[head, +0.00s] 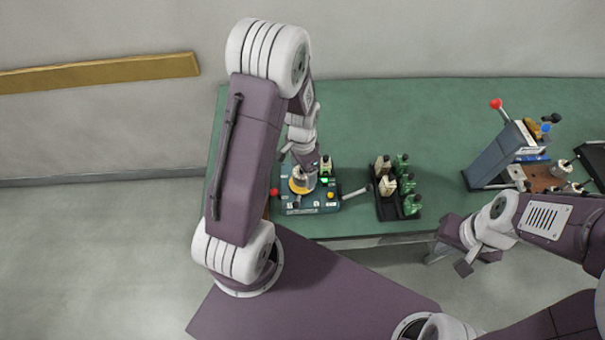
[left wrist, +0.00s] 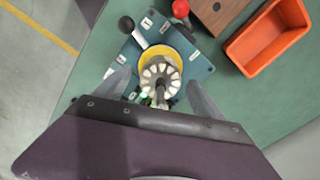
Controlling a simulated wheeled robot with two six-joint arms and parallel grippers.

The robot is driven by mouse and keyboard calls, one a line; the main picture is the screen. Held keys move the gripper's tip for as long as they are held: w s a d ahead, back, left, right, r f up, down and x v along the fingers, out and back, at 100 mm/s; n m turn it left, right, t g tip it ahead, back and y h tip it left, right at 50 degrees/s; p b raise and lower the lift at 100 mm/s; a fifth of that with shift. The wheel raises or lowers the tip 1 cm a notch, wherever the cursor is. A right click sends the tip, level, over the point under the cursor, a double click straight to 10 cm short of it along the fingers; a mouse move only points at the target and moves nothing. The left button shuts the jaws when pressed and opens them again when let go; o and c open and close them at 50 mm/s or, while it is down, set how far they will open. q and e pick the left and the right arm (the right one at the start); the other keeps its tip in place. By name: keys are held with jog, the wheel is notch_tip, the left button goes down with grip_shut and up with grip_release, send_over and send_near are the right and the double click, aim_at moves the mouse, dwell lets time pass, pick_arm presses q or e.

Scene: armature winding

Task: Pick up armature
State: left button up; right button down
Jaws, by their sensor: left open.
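The armature (left wrist: 158,80), a pale slotted core with a shaft pointing up, sits inside a yellow ring (left wrist: 178,55) on a teal fixture plate (left wrist: 130,52). In the left wrist view my left gripper (left wrist: 160,93) is open, with one finger on each side of the armature and gaps between. In the head view my left gripper is over the fixture (head: 296,211) and hides much of the armature. My right gripper (head: 464,254) hangs near the front table edge at the right, away from the fixture; its finger opening is unclear.
A black tray (head: 379,207) with several green and cream parts stands right of the fixture. A blue-grey machine (head: 494,156) with a red-knobbed lever stands further right. An orange bin (left wrist: 262,50) and a brown block (left wrist: 216,12) lie near the fixture. The green table's back (head: 400,115) is clear.

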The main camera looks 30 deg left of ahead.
pick_arm(q)
jog(key=shift+s+a, duration=0.15)
jog(key=c, duration=0.9)
grip_shut()
jog(key=shift+r, duration=0.1)
jog(key=r, duration=0.4)
jog(key=shift+w+d+r, duration=0.15)
jog(key=shift+w+d, duration=0.05)
jog(key=shift+w, duration=0.05)
jog(key=w+d+r+b, duration=0.1)
jog(key=w+d+r, duration=0.2)
jog(key=d+r, duration=0.3)
jog(key=d, duration=0.4)
jog(key=shift+w+d+r, duration=0.25)
jog(key=shift+d+r, duration=0.1)
jog(key=shift+d, duration=0.05)
